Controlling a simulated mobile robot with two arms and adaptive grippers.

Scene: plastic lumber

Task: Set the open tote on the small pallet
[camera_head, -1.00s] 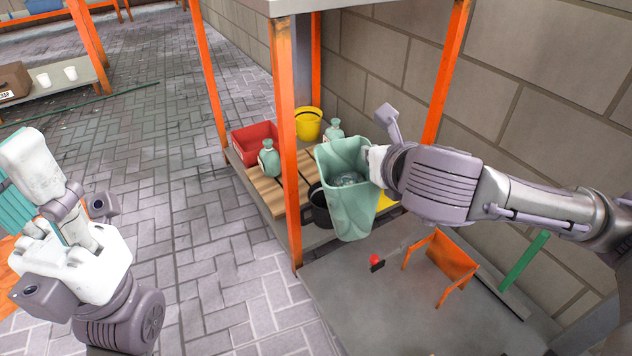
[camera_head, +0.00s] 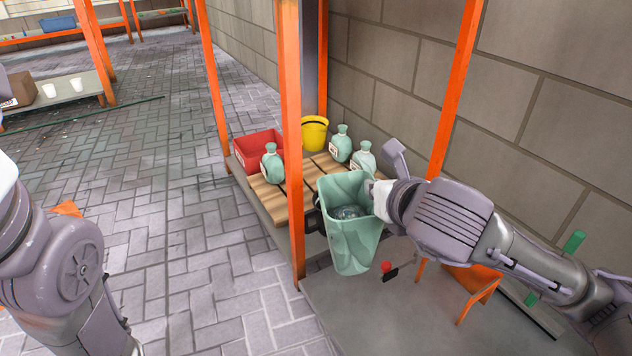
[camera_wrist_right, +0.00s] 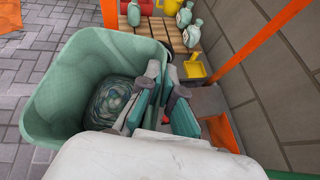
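The open tote (camera_head: 350,240) is a pale green, tapered bin, upright and slightly tilted, with a dark patterned bottom inside. It hangs in front of the rack's lower shelf, apart from the pallet. My right gripper (camera_head: 377,197) is shut on the tote's right rim; in the right wrist view its teal-padded fingers (camera_wrist_right: 163,98) straddle the wall of the tote (camera_wrist_right: 62,92). The small pallet (camera_head: 268,197) has light wooden slats and lies on the lower shelf behind the tote, partly hidden by a post and the tote. My left arm shows at the left edge; its fingers are outside the picture.
An orange post (camera_head: 291,120) stands left of the tote. A grey surface (camera_head: 345,310) with an orange stand (camera_head: 478,285) lies in front.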

